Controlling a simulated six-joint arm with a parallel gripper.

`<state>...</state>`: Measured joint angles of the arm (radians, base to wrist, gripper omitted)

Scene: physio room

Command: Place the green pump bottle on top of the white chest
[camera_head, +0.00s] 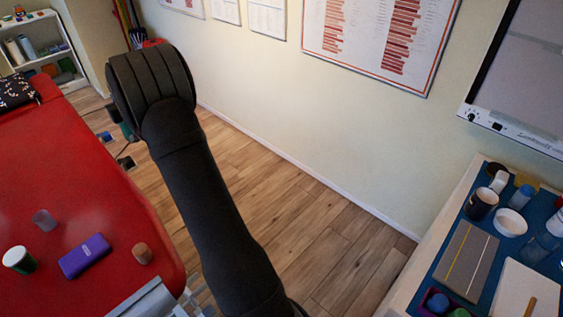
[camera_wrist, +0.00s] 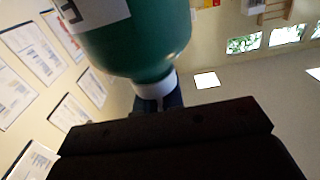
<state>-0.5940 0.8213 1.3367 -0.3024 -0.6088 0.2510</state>
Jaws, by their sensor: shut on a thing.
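The green pump bottle (camera_wrist: 130,40) fills the top of the wrist view, with part of a white label and a white collar (camera_wrist: 156,86) showing. My gripper (camera_wrist: 160,102) is shut on it at the collar end, below the green body in the picture. The bottle's far end is cut off by the frame. In the head view my black arm hides most of the gripper; a small dark green patch shows at the arm's left edge, and I cannot tell whether it is the bottle. I cannot make out a white chest in either view.
A red padded table (camera_head: 75,195) at left bears a white-lidded cup (camera_head: 19,260), a purple box (camera_head: 85,256) and a brown cup (camera_head: 142,253). A cluttered blue-topped table (camera_head: 432,276) stands at right. White shelves (camera_head: 45,55) stand back left. Wooden floor (camera_head: 290,215) lies clear between.

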